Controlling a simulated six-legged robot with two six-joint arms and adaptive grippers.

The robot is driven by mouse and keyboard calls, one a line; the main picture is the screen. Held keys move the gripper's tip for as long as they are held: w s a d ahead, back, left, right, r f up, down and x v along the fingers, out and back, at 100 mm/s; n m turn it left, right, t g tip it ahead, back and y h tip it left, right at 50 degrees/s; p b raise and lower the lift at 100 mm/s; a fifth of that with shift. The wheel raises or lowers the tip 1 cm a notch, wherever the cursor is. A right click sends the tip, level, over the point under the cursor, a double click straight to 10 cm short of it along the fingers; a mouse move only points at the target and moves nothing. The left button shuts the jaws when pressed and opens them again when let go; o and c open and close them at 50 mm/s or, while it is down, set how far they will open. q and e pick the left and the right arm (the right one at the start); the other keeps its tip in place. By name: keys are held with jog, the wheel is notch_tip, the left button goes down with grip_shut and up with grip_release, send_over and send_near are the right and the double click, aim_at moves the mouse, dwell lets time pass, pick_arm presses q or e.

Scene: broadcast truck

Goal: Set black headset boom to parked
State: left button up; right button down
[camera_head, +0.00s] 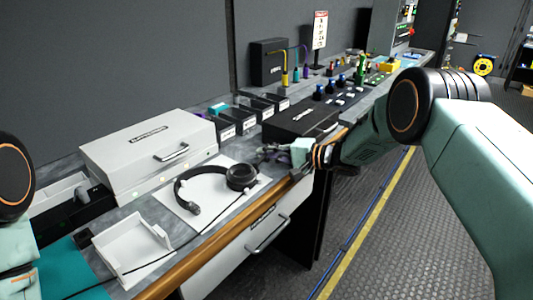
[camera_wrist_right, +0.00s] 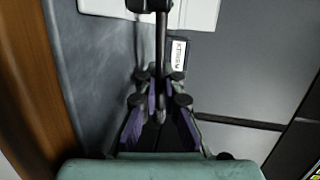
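The black headset (camera_head: 205,172) lies on a white mat (camera_head: 175,200) on the counter, its band curving to the left and a round ear cup (camera_head: 242,177) at the right. My right gripper (camera_head: 268,152) is low over the counter just right of that cup. In the right wrist view, a thin black boom (camera_wrist_right: 161,40) runs down from a dark part of the headset at the top edge. It passes between the purple-padded fingers of the right gripper (camera_wrist_right: 161,82), which are drawn in close on both sides of it. Only my left arm shows, at the lower left; its gripper is out of frame.
A white case (camera_head: 150,143) stands behind the headset, and an open white tray (camera_head: 130,250) is at the front left. A black control box (camera_head: 300,118) and small dark bins (camera_head: 238,118) stand behind my right gripper. A wooden edge (camera_head: 225,243) borders the counter.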

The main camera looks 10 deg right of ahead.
jog(key=c, duration=1.8)
grip_release()
jog(key=shift+d, duration=0.1)
jog(key=v, duration=1.2)
jog(key=shift+c, duration=0.2)
